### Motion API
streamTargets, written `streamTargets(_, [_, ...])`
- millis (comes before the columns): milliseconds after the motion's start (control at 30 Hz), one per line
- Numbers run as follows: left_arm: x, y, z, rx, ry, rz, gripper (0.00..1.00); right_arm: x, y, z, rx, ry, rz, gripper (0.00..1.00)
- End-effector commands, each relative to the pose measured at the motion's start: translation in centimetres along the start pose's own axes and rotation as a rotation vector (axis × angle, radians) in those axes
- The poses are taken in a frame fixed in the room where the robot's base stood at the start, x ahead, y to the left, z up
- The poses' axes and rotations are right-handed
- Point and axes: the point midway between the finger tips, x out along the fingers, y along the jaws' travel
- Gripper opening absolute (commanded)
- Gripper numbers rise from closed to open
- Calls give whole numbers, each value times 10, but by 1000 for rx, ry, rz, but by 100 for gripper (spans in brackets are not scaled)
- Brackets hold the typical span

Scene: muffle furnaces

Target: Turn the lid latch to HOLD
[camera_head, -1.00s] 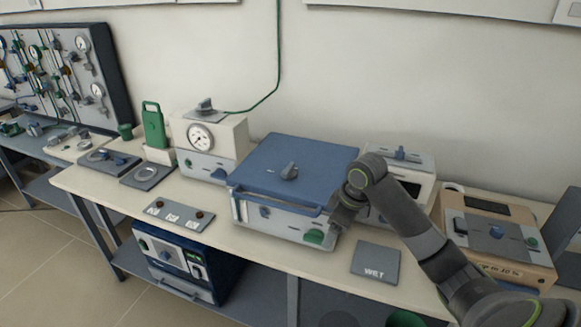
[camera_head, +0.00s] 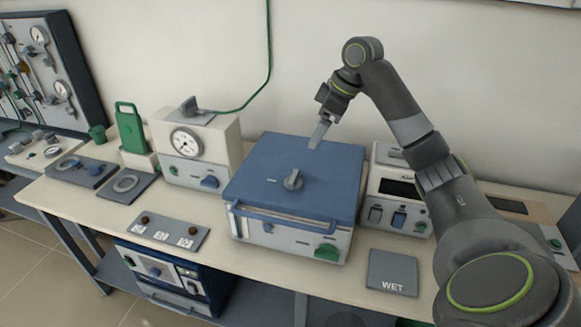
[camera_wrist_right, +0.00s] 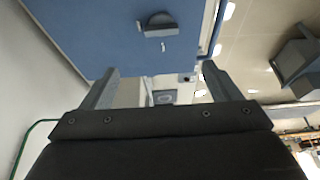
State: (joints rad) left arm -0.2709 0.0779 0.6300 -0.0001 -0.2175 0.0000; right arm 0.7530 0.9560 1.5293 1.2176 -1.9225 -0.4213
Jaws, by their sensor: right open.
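The lid latch (camera_head: 292,180) is a small grey knob in the middle of the blue lid (camera_head: 262,160) of a white box-shaped furnace (camera_head: 285,238). It also shows in the right wrist view (camera_wrist_right: 158,25) near the top, on the blue lid. My right gripper (camera_head: 318,136) is raised above the back right part of the lid, apart from the latch. In the right wrist view its two fingers (camera_wrist_right: 168,82) are spread with nothing between them. Any HOLD marking is too small to read. My left gripper is not in view.
A white unit with a dial gauge (camera_head: 187,140) stands left of the furnace, and another white unit (camera_head: 398,200) stands close on its right. A grey WET plate (camera_head: 392,273) lies at the front right. A green cable (camera_head: 262,80) hangs along the wall.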

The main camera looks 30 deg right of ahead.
Motion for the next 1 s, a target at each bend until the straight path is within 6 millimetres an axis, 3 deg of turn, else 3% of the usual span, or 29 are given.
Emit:
streamTargets(100, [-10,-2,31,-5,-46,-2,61,22,-2,-1,2,-1,-7,84])
streamTargets(267, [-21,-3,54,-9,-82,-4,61,57,-2,-1,3,0,-7,84])
streamTargets(367, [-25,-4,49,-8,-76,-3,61,79,-2,-1,3,0,-7,84])
streamTargets(633, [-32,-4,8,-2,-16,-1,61,133,-2,0,2,0,-5,84])
streamTargets(800, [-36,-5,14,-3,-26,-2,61,153,-1,0,3,-1,-2,84])
streamTargets(1000, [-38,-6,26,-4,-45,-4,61,161,-1,0,0,0,0,84])
